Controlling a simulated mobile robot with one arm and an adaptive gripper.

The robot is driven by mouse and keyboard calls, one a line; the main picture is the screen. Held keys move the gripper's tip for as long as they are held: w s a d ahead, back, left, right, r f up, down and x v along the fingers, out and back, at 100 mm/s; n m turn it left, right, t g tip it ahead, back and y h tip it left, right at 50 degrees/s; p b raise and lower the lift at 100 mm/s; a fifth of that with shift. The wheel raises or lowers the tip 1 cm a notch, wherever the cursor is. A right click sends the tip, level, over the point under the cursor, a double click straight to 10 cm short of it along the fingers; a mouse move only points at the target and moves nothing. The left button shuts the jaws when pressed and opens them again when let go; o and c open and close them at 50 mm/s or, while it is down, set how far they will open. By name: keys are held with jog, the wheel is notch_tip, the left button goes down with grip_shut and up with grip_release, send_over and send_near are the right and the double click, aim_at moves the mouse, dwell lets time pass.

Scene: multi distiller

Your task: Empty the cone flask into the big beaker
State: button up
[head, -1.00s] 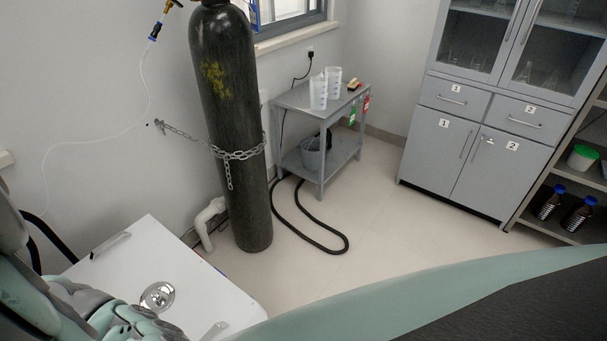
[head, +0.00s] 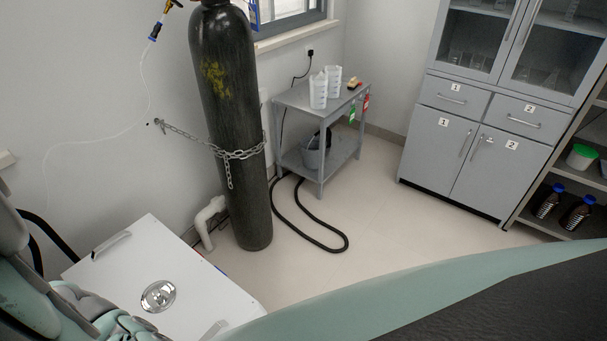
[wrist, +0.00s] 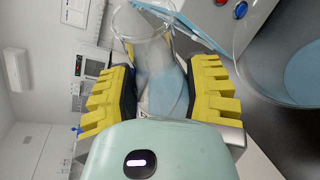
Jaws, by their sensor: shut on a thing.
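In the wrist view my gripper (wrist: 163,68) has its yellow fingers shut on both sides of the clear cone flask (wrist: 150,50). Pale blue liquid shows in the flask between the fingers. The picture is turned on its side, and the flask is tilted with its mouth near the top edge. The head view shows neither vessel.
In the head view a black gas cylinder (head: 232,130) stands chained to the wall. A small grey table (head: 298,98) holds white jugs (head: 318,92). A grey cabinet (head: 445,150) stands at the right, and a white bench surface (head: 190,275) is at lower left.

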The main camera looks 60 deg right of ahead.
jog(key=shift+s+f+m+y+p, duration=0.1)
jog(key=shift+f+m+y+p, duration=0.2)
jog(key=shift+m+p, duration=0.3)
dwell(0.6)
jog(key=shift+r+m+g+y+p, duration=0.3)
jog(key=shift+r+m+p, duration=0.25)
jog(key=shift+m+p, duration=0.35)
jog(key=shift+w+d+r+m+y+p, duration=0.35)
jog(key=shift+w+r+m+p, duration=0.3)
jog(key=shift+p, duration=0.4)
jog(key=shift+s+a+f, duration=0.2)
jog(key=shift+s+f, duration=0.05)
jog(key=shift+m, duration=0.25)
jog(key=shift+w+d+f+m+y+b, duration=0.15)
jog(key=shift+f+m+y+b, duration=0.15)
jog(key=shift+m, duration=0.35)
jog(key=shift+w+f+m+y+b, duration=0.1)
jog(key=shift+f+m+y, duration=0.2)
jog(key=shift+m, duration=0.35)
dwell(1.6)
jog(key=shift+w+r+m+y+p, duration=0.1)
jog(key=shift+r+m+y+p, duration=0.2)
jog(key=shift+m, duration=0.3)
dwell(0.9)
